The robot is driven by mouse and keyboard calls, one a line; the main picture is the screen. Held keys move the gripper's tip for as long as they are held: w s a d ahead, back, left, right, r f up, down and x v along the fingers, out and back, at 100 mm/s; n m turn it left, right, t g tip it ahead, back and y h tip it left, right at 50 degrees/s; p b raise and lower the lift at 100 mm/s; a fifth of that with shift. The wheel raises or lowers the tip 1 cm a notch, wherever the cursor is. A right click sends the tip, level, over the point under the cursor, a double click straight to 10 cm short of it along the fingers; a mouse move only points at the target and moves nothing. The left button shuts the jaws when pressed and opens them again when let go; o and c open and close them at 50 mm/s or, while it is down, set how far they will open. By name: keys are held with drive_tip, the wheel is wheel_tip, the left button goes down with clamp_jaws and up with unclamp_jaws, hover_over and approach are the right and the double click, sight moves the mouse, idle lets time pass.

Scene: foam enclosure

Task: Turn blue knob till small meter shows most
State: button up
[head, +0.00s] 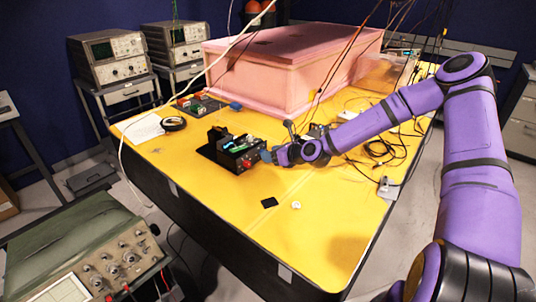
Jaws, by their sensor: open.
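A black device (222,151) with a red knob (246,163) on its front stands on the yellow table. My gripper (268,156) is at the right end of this device's front, open. A bluish patch shows at its tip, but I cannot tell whether it is the blue knob or part of my gripper, nor whether they touch. I cannot make out a small meter or its reading for certain at this size.
A pink foam box (290,68) fills the table's back. Loose cables (385,147) lie to the right of my gripper. A black square (269,202) and a small white piece (295,205) lie in front. The front of the yellow table (285,240) is mostly clear.

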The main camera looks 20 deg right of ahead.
drive_tip(key=shift+x, duration=1)
drive_tip(key=c, duration=0.9)
drive_tip(key=shift+c, duration=0.2)
drive_tip(key=n, duration=0.1)
drive_tip(key=n+t+h, duration=0.1)
drive_tip(key=shift+s+a+n+h, duration=0.1)
drive_tip(key=shift+a+n+h, duration=0.1)
drive_tip(key=shift+n+h, duration=0.15)
drive_tip(key=shift+s+f+n+t+h, duration=0.15)
drive_tip(key=shift+n+t+h, duration=0.6)
drive_tip(key=shift+n, duration=0.8)
